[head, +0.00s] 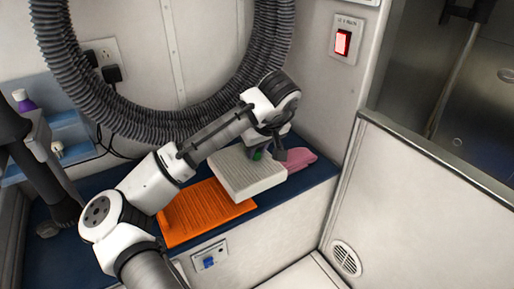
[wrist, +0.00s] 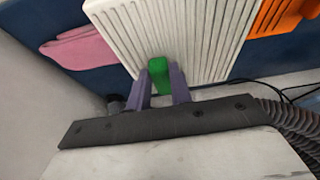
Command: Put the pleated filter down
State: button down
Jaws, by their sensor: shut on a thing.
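The pleated filter (head: 245,176) is a white, ridged slab. In the head view it is above the blue counter, between an orange ribbed mat and a pink cloth. It also fills the top middle of the wrist view (wrist: 185,35). My gripper (head: 266,153) is shut on a green tab (wrist: 158,75) at the filter's edge, with a purple finger on each side of it. I cannot tell whether the filter's underside touches the counter. Its near edge overlaps the orange mat in the head view.
The orange ribbed mat (head: 203,213) lies on the blue counter (head: 318,171). The pink cloth (head: 300,159) lies at the right end. A ribbed hose (head: 70,75) loops on the wall behind. A white partition (head: 420,200) stands to the right.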

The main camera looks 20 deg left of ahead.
jog(key=shift+f+b, duration=0.3)
jog(key=shift+f, duration=0.35)
jog(key=c, duration=1.3)
grip_release()
jog(key=shift+o, duration=0.2)
jog(key=shift+r+p, duration=0.3)
jog(key=shift+r, duration=0.2)
jog(key=v, duration=1.2)
jog(key=shift+r+p, duration=0.15)
jog(key=shift+p, duration=0.15)
jog(key=shift+w, duration=0.1)
